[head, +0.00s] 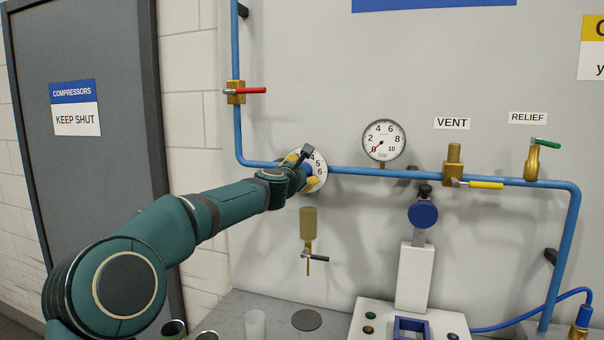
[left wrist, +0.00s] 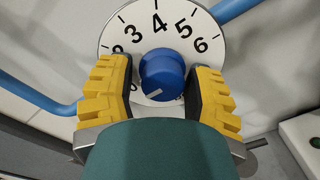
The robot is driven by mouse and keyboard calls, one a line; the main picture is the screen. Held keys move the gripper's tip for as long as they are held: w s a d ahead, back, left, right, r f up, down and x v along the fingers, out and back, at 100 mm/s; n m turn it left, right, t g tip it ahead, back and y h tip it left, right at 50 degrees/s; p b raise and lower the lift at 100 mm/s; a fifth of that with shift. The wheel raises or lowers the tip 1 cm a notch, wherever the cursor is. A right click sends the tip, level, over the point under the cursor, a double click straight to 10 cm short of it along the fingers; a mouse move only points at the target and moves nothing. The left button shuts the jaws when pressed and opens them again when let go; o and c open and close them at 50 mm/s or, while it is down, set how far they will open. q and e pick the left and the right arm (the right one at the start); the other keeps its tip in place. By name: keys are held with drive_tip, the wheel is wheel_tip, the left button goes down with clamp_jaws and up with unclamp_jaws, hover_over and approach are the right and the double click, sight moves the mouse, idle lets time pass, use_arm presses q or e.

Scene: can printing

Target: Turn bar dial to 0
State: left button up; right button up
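The dial is a round white plate (head: 320,163) with black numbers on the wall, on the blue pipe, partly hidden by my left gripper (head: 298,172) in the head view. In the left wrist view, the dial plate (left wrist: 121,38) shows 3, 4, 5 and 6, with lower numbers partly covered. Its blue knob (left wrist: 164,72) has a white mark near its lower edge, slightly left of centre. My left gripper's yellow fingers (left wrist: 160,88) stand open on either side of the knob, with a gap at the left; contact on the right is unclear. My right gripper is not in view.
A bar gauge (head: 384,140) with a red needle near 0 is right of the dial. Red (head: 246,90), yellow (head: 482,184) and green (head: 545,143) valve handles sit along the pipe. A brass drain valve (head: 308,224) hangs below the dial. A machine (head: 414,275) stands on the counter below.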

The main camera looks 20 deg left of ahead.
use_arm(q)
drive_tip(key=shift+o, duration=0.7)
drive_tip(key=shift+f, duration=0.1)
drive_tip(key=shift+s, duration=0.1)
drive_tip(key=shift+s, duration=0.2)
drive_tip(key=s, duration=1.1)
drive_tip(key=shift+s+a, duration=0.2)
drive_tip(key=shift+a, duration=0.1)
